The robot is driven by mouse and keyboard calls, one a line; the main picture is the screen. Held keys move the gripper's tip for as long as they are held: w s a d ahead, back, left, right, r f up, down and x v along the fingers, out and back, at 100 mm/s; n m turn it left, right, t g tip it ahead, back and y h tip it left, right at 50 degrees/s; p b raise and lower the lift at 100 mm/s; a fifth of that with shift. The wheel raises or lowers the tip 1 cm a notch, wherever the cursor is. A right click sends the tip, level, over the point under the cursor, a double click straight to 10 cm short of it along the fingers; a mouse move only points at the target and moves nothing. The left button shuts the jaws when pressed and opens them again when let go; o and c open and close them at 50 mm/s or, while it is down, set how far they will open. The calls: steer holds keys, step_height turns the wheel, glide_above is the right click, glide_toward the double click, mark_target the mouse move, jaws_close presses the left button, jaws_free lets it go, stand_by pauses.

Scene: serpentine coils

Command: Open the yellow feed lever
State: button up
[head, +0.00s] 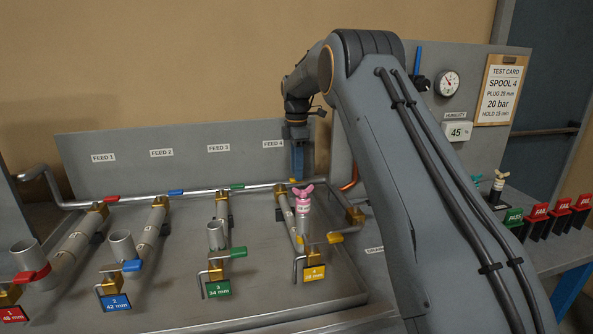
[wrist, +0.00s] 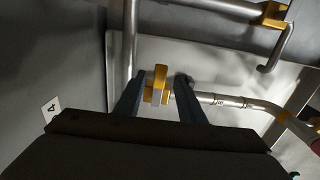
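The yellow feed lever (wrist: 160,77) shows in the wrist view as a small yellow block at the pipe. It lies between the two fingers of my gripper (wrist: 158,84). The gripper is open, with a gap visible on each side of the lever. In the head view my gripper (head: 297,172) points down at the back pipe below the FEED 4 label (head: 273,144). Only a small bit of the yellow lever (head: 293,181) shows there, under the fingertips. The rest is hidden.
Red (head: 111,198), blue (head: 175,192) and green (head: 237,186) levers lie along the back pipe to the left. A pink plug (head: 303,203) with a wing top stands close in front of my gripper. Another yellow lever (head: 335,238) sits nearer the front.

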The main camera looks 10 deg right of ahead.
steer(key=shift+f, duration=0.75)
jaws_close()
